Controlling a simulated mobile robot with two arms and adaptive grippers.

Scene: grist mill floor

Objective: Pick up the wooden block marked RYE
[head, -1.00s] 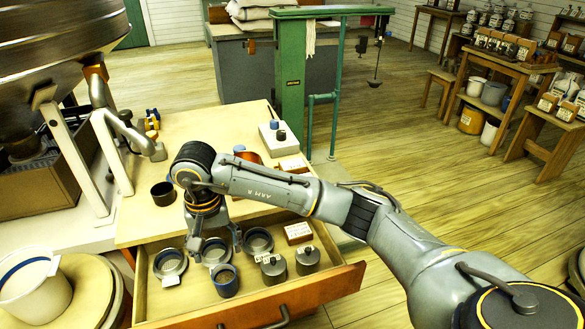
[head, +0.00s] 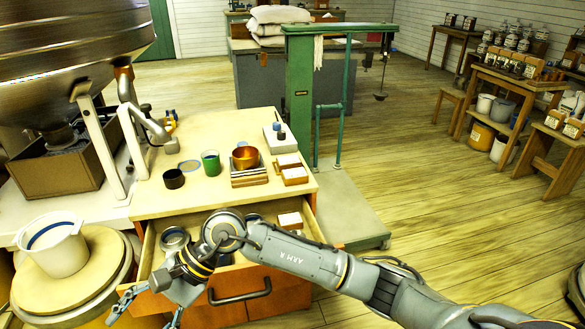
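Wooden blocks with white labels are in view, but no lettering is legible, so I cannot tell which is marked RYE. One block (head: 290,220) lies in the right part of the open drawer (head: 147,250). Two more, a rear block (head: 288,160) and a front block (head: 295,176), lie on the table top near its right edge. My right gripper (head: 148,308) hangs low in front of the drawer's left front corner, fingers spread and nothing seen between them. My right arm hides much of the drawer. My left gripper is not in view.
A copper bowl (head: 245,157) on a stack of slats, a green cup (head: 211,162) and a dark cup (head: 174,179) stand on the table. A sieve cup (head: 174,239) shows in the drawer. A white bucket (head: 55,247) stands at left. Open floor lies right.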

